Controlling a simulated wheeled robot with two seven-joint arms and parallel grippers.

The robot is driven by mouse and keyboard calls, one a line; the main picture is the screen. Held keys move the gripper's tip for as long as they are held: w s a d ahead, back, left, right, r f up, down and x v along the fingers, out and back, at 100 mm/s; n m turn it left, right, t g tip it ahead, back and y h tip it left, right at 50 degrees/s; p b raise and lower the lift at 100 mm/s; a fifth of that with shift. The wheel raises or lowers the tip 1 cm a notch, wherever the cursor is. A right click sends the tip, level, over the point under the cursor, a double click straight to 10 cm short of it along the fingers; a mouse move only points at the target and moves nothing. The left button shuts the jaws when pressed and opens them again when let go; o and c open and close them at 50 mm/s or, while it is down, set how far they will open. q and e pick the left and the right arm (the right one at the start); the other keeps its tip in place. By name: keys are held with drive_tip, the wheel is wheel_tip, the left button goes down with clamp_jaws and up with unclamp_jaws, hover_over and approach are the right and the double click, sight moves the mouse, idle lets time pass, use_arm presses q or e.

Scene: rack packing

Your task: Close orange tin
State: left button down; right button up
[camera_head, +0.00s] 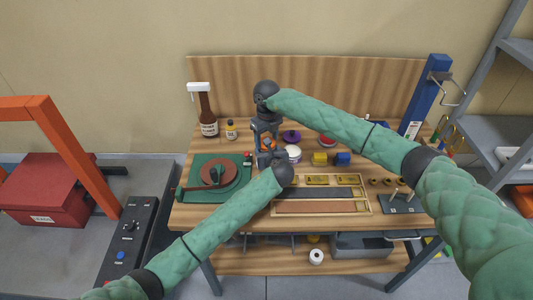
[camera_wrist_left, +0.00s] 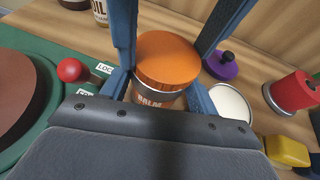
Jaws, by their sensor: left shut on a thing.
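The orange tin (camera_wrist_left: 160,98) stands upright in the left wrist view, with its orange lid (camera_wrist_left: 167,58) on top and a partly hidden "BALM" label below the rim. In the head view only a small orange patch of it (camera_head: 268,144) shows between my grippers. My left gripper (camera_head: 268,151) is shut on the tin's body; its blue fingers flank it in the wrist view. My right gripper (camera_head: 265,133) reaches down from above. Its two fingers stand on either side of the lid, very close to it. Whether they press on the lid is unclear.
Left of the tin is a green turntable unit (camera_head: 222,187) with a red knob (camera_wrist_left: 71,70). To the right are a purple lid (camera_head: 291,136), a white-topped tin (camera_head: 294,153), and yellow (camera_head: 320,158) and blue blocks (camera_head: 342,159). A wooden tray (camera_head: 365,209) lies in front.

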drive_tip(key=m, duration=1.3)
drive_tip(key=o, duration=1.1)
drive_tip(key=shift+a+r, duration=0.1)
drive_tip(key=shift+r, duration=2.1)
drive_tip(key=shift+c, duration=0.4)
